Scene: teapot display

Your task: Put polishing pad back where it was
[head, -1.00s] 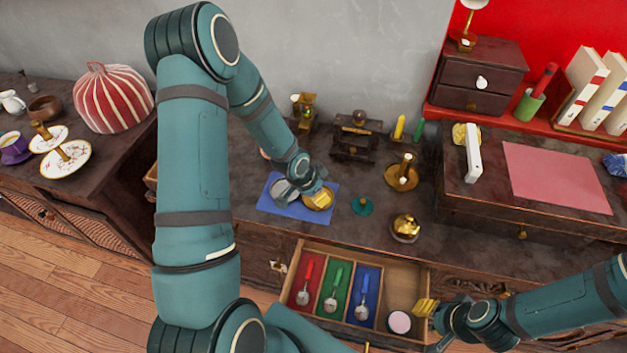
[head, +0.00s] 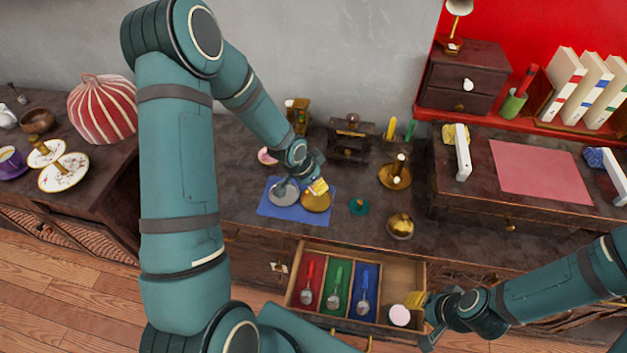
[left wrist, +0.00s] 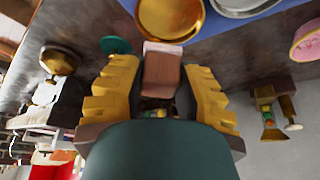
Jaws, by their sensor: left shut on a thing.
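My left gripper (head: 317,187) is above the gold disc (head: 316,203) on the blue mat (head: 270,209). In the left wrist view its yellow fingers (left wrist: 160,95) are shut on a brown block with a pale pinkish end, which looks like the polishing pad (left wrist: 162,72). The pad is mostly hidden in the head view. The gold disc also shows in the left wrist view (left wrist: 170,18), apart from the pad. My right gripper (head: 420,318) looks open and empty at the right end of the open drawer (head: 402,272), beside a round pale-pink thing (head: 399,316).
The drawer holds three utensils in red, green and blue compartments. A silver disc (head: 284,194) lies on the mat. A green disc (head: 358,206), brass candle holder (head: 394,177) and golden pot (head: 400,226) stand to the right. A dark wooden stand (head: 348,140) is behind.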

